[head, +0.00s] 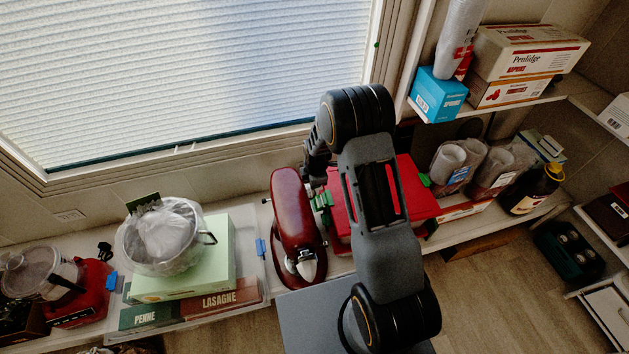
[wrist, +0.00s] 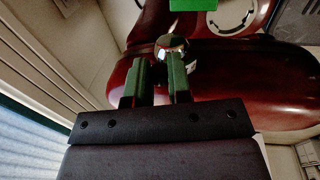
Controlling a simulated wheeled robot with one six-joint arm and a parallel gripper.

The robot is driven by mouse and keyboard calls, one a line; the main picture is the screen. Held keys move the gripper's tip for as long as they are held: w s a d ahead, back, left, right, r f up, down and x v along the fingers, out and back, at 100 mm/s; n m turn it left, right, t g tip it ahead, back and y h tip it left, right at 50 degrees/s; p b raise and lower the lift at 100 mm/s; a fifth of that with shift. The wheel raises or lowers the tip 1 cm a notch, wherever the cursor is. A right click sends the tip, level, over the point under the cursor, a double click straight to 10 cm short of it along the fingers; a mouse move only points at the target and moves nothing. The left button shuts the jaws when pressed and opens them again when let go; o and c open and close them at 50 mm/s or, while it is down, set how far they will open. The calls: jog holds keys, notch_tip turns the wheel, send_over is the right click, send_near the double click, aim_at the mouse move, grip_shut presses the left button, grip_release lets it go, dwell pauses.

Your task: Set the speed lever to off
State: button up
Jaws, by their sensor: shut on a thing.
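A dark red stand mixer (head: 292,215) stands on the counter below the window, and its glossy body (wrist: 225,80) fills much of the wrist view. My gripper (head: 322,199) is at the right side of the mixer head. In the wrist view its two green fingers (wrist: 162,72) point at the mixer, close together. A small shiny round knob (wrist: 171,46), seemingly the speed lever's end, shows at the fingertips, and the gripper is shut on it. The lever's stem and its setting are hidden.
A red box (head: 408,185) lies right of the mixer, partly behind my arm. Clear canisters (head: 492,172) and a dark bottle (head: 530,190) stand on the right.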

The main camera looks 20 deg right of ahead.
jog(key=shift+w, duration=0.1)
grip_shut()
jog(key=shift+w+f+g+b, duration=0.25)
jog(key=shift+w+g+b, duration=0.3)
jog(key=shift+g, duration=0.65)
jog(key=shift+w+f+g+b, duration=0.3)
jog(key=shift+w+g, duration=0.35)
jog(key=shift+g, duration=0.55)
jog(key=shift+w+f+g+b, duration=0.2)
jog(key=shift+w+g+b, duration=0.35)
jog(key=shift+g, duration=0.65)
jog(key=o, duration=0.7)
grip_release()
jog(key=shift+o, duration=0.2)
jog(key=shift+w, duration=0.1)
